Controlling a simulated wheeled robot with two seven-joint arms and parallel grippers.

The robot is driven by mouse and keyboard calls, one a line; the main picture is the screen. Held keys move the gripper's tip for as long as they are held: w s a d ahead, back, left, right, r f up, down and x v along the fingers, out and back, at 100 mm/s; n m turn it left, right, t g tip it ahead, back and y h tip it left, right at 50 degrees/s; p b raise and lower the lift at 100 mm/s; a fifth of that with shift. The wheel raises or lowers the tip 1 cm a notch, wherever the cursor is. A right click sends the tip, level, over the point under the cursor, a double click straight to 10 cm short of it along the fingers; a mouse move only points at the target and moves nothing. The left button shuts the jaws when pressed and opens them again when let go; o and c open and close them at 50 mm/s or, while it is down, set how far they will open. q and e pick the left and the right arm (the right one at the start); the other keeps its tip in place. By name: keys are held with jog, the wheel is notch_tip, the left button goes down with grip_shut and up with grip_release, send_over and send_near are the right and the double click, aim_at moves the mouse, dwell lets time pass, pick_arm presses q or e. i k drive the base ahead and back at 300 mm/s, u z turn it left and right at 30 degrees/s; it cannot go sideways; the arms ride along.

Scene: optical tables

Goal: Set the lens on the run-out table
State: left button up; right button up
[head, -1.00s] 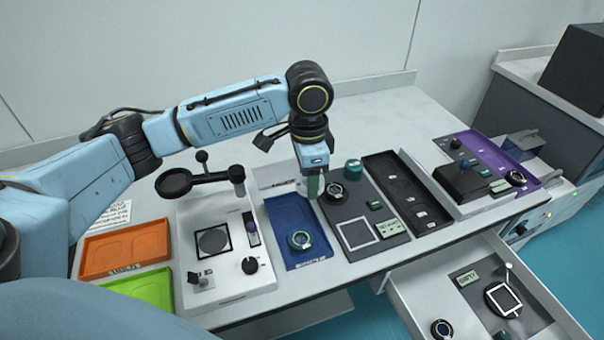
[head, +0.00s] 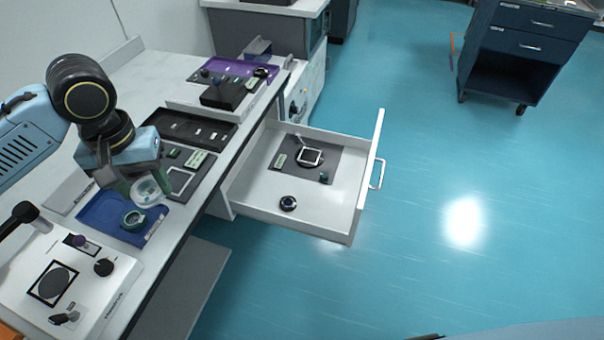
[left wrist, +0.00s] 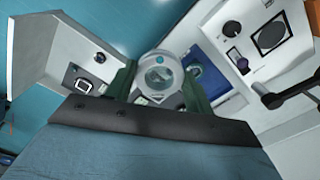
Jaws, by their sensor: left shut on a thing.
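My left gripper (head: 147,190) is shut on a lens (head: 149,192), a clear disc in a pale round mount with a teal mark. It is held tilted above the blue tray (head: 97,214), near the dark board. In the left wrist view the lens (left wrist: 159,75) sits between the two green fingers. A dark round plate (head: 54,283) is set in the white instrument at the lower left, and nothing lies on it. The frames do not show clearly which thing is the run-out table. My right gripper is out of view.
A teal-ringed piece (head: 134,219) lies in the blue tray. An open drawer (head: 330,222) juts from the bench, holding a grey mat with a white square frame (head: 309,157) and a dark round piece (head: 288,203). A dark tray (head: 193,129) and purple tray (head: 238,68) lie beyond.

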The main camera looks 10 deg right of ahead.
aim_at(310, 156)
jog(key=z, duration=0.25)
jog(key=k, duration=0.7)
jog(key=z, duration=1.25)
jog(key=i, duration=1.6)
jog(key=u, duration=0.65)
jog(key=i, duration=0.9)
jog(key=u, duration=0.65)
